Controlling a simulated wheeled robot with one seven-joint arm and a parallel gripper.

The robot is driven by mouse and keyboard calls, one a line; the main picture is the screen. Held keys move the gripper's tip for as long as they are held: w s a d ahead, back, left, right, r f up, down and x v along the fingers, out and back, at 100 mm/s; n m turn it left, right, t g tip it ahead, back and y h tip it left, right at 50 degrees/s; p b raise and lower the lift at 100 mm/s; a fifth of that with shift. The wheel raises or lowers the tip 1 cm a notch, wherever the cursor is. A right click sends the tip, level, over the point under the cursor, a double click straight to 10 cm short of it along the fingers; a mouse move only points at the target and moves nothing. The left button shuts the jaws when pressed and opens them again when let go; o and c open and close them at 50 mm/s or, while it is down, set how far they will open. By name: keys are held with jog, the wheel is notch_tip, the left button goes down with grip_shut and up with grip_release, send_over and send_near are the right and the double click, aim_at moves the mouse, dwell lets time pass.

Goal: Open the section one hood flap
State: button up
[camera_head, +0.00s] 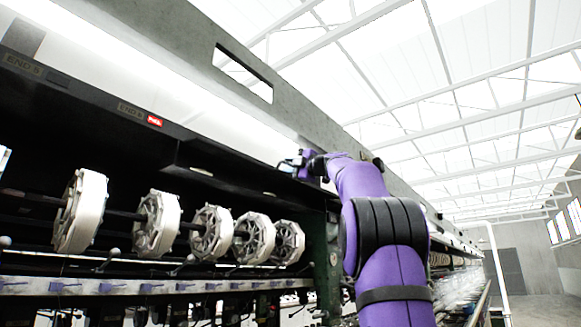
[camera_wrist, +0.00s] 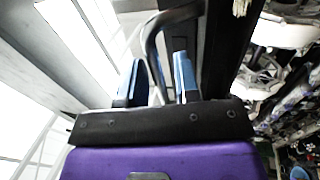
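The section one hood flap appears to be the dark panel (camera_head: 235,180) under the machine's long pale hood in the head view. I cannot tell for sure which section it is. My gripper (camera_head: 299,163) is at the panel's right end, close under the hood edge. In the wrist view my gripper (camera_wrist: 160,80) has its two blue fingers apart. A dark curved bar (camera_wrist: 152,45), which looks like a handle, runs down between the fingers. I cannot tell whether either finger touches it. Its lower end is hidden behind my gripper's body.
Several white reels (camera_head: 157,224) hang in a row below the hood, left of my arm. A green post (camera_head: 328,260) stands beside my arm. A white pipe (camera_head: 493,265) and open floor lie at the right.

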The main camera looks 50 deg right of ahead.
jog(key=v, duration=1.4)
jog(key=shift+a, duration=0.15)
jog(key=w+a+f+m+t+h, duration=0.2)
jog(key=w+a+f+m+h, duration=0.15)
jog(key=a+m+h, duration=0.6)
jog(key=a+f+m+g, duration=0.4)
jog(key=f+m, duration=0.1)
jog(key=f, duration=0.5)
jog(key=a+f+m+g, duration=0.4)
jog(key=f+m, duration=0.1)
jog(key=f, duration=0.6)
jog(key=s+a+f+g+y, duration=0.2)
jog(key=s+a+f, duration=0.3)
jog(key=f, duration=0.4)
jog(key=s+a+f+g+y, duration=0.3)
jog(key=s+a+f, duration=0.3)
jog(key=f, duration=0.4)
jog(key=s+a+f+g+y, duration=0.2)
jog(key=s+a+f+g, duration=0.2)
jog(key=a+f, duration=0.3)
notch_tip(320, 180, down, 3)
jog(key=shift+s+a+r+g+y, duration=0.1)
jog(key=shift+s+a+g+y, duration=0.25)
jog(key=shift+s, duration=0.55)
